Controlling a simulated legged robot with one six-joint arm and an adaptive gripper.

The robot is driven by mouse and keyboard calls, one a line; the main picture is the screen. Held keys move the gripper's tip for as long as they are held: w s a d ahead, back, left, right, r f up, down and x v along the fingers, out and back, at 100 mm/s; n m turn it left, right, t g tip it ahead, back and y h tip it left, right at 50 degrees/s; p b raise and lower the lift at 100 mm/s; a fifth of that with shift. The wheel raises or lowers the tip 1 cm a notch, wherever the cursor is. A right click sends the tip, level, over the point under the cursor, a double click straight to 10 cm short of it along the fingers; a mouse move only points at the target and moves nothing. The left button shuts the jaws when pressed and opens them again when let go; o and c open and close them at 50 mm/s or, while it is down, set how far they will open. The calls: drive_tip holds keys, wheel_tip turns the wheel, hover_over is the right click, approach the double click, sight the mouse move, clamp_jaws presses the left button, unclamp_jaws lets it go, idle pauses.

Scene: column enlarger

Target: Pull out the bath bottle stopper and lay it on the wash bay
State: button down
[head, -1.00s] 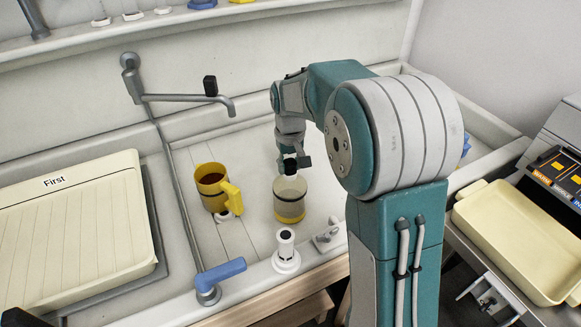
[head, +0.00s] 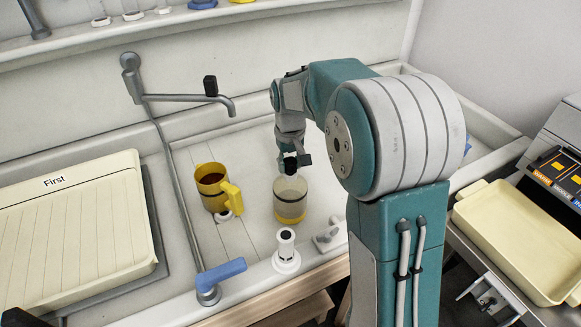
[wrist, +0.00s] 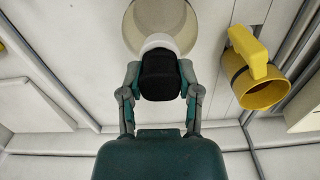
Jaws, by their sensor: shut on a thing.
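The bath bottle (head: 290,203), a pale see-through jar with a yellow base, stands upright on the pale wash bay (head: 255,235). Its round pale body (wrist: 135,32) also shows in the wrist view, behind the stopper. The stopper (wrist: 160,77) has a black top above a white collar. My gripper (wrist: 160,83) is shut on the black top, with one finger on each side. In the head view my gripper (head: 295,162) is right over the bottle's mouth. I cannot tell whether the stopper is still seated in the neck.
A yellow jug (head: 212,182) with dark liquid stands left of the bottle. A white-and-black post (head: 286,248) and a small grey fitting (head: 328,235) are in front. A metal tap (head: 190,98) reaches over behind. Bare bay floor lies between jug and bottle.

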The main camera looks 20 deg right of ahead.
sight(290, 160)
drive_tip(key=shift+r, duration=0.2)
drive_tip(key=shift+r, duration=1.2)
drive_tip(key=shift+r, duration=3.1)
